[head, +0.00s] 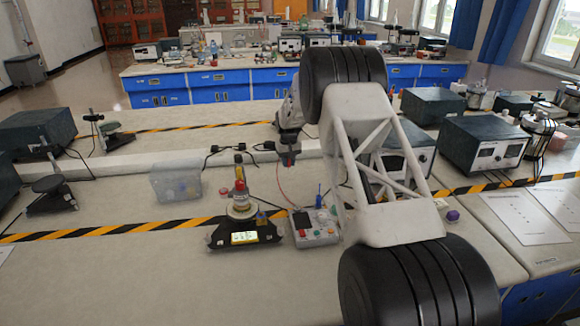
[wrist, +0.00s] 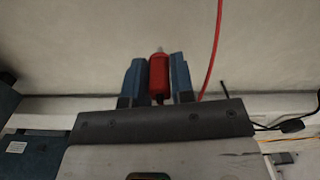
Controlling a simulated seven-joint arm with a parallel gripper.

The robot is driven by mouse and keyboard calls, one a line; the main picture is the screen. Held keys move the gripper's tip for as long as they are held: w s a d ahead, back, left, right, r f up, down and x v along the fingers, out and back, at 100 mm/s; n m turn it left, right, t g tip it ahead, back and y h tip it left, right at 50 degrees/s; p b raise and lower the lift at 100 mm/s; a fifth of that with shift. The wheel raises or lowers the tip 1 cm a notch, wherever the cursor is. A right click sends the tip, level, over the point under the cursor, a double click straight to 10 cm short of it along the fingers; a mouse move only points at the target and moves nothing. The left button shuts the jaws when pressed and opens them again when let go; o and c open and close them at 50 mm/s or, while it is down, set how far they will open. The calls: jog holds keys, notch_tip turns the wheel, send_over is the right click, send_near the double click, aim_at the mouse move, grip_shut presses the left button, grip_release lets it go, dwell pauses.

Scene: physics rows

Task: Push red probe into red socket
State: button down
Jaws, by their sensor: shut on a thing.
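The red probe (wrist: 158,76) sits between the two blue fingers of my gripper (wrist: 159,62) in the wrist view, its pale metal tip pointing away from the palm. My gripper is shut on it, and it also shows in the head view (head: 288,161), above the back of the bench. A red cable (head: 283,186) runs down toward a small grey box (head: 316,242) with coloured parts on top and a blue upright piece (head: 319,200). I cannot tell which red spot on the box is the red socket.
Left of the box stands a black scale-like device (head: 220,236) with a lit yellow display and stacked items. A clear plastic box (head: 176,183) is farther left. A purple object (head: 452,215) lies right of my arm.

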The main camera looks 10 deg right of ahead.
jog(key=shift+w+f+m, duration=0.25)
jog(key=shift+w+m, duration=0.2)
jog(key=shift+w, duration=0.45)
jog(key=shift+w+f+m, duration=0.2)
jog(key=shift+w+m, duration=0.25)
jog(key=shift+w, duration=0.4)
jog(key=shift+a+r, duration=0.15)
jog(key=shift+a, duration=0.1)
jog(key=s+a+r+n, duration=0.6)
jog(key=a, duration=0.5)
jog(key=s+a+r+n, duration=0.5)
jog(key=s+a+n, duration=0.15)
jog(key=a, duration=0.45)
jog(key=s+a+r+n, duration=0.1)
jog(key=s+r+n, duration=0.1)
jog(key=s, duration=0.7)
jog(key=s+a+r+n, duration=0.1)
jog(key=s+r+n, duration=0.2)
jog(key=s, duration=0.6)
notch_tip(320, 180, up, 3)
jog(key=shift+a+f, duration=0.2)
jog(key=shift+a, duration=0.1)
jog(key=shift+f+n, duration=0.2)
jog(key=shift+n, duration=0.05)
jog(key=shift+f, duration=1.85)
jog(key=shift+f, duration=1.15)
